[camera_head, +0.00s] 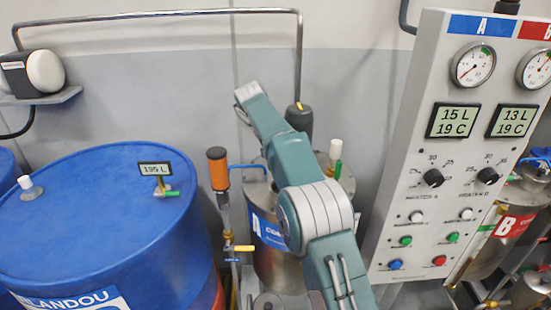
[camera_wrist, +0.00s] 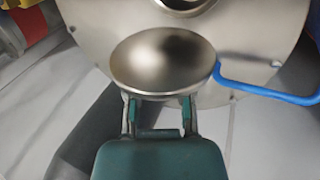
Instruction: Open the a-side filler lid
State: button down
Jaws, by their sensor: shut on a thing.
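In the wrist view, my gripper (camera_wrist: 159,108) is shut on the edge of a round, shiny metal lid (camera_wrist: 162,55). The lid's broad face is toward the camera, and it covers my fingertips. Beyond it is the flat metal top of the tank (camera_wrist: 235,60). A round filler neck (camera_wrist: 187,6) shows at the top edge, partly cut off, with the lid seen below it, off its opening. In the head view, the A tank (camera_head: 274,270) stands behind my arm, with a blue A label.
A blue handle (camera_wrist: 265,93) juts out right of the lid. In the head view, a blue drum (camera_head: 95,205) stands left, an orange-topped valve pipe (camera_head: 218,170) stands beside the A tank, and the control panel (camera_head: 440,200) is close on the right. A pipe (camera_head: 170,14) runs overhead.

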jog(key=shift+w+a+r, duration=0.1)
dwell(0.3)
jog(key=shift+c, duration=2.4)
grip_release()
jog(key=shift+a, duration=0.1)
